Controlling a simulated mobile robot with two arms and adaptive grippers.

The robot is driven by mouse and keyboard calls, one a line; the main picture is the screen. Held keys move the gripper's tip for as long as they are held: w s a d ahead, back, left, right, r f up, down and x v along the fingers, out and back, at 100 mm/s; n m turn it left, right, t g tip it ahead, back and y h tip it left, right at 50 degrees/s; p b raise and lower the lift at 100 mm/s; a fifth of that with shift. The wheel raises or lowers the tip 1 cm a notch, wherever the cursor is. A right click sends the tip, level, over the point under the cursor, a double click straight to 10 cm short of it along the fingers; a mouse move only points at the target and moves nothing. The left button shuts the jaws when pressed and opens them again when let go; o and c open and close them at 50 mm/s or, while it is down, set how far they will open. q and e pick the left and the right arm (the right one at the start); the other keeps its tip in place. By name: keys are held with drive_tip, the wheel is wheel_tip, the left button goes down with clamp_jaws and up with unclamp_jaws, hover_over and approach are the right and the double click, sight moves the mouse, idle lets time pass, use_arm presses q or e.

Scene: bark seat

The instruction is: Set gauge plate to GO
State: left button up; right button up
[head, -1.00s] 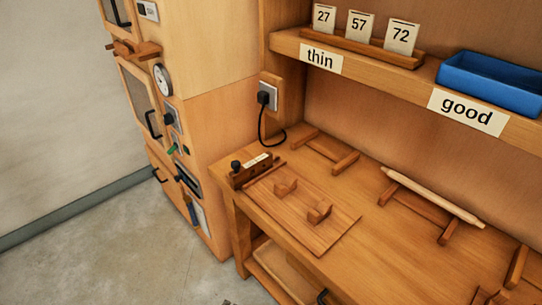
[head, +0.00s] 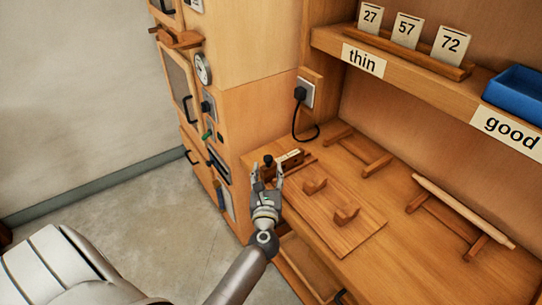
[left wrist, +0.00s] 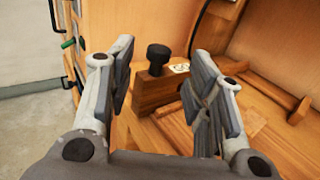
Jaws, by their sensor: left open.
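The gauge plate appears to be the small wooden block (head: 292,163) with a black knob (head: 268,159) and a white label at the bench's back left corner. In the left wrist view the block (left wrist: 150,94) stands upright with the black knob (left wrist: 158,56) on top, and the label (left wrist: 180,68) is too small to read. My left gripper (head: 267,171) is open and empty in front of the block. In its wrist view the knob shows between the two spread fingers, with no contact visible. My right gripper is out of view.
A wooden board (head: 328,232) with two small blocks lies right of the gauge. A black plug and cable (head: 301,99) hang behind it. A cabinet (head: 253,95) with a dial and handles stands to the left. The shelf (head: 409,70) holds numbered cards and a blue bin (head: 518,90).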

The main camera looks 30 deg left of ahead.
sight(268, 161)
use_arm(q)
drive_tip(key=x, duration=0.7)
drive_tip(key=shift+p, duration=0.3)
clamp_jaws()
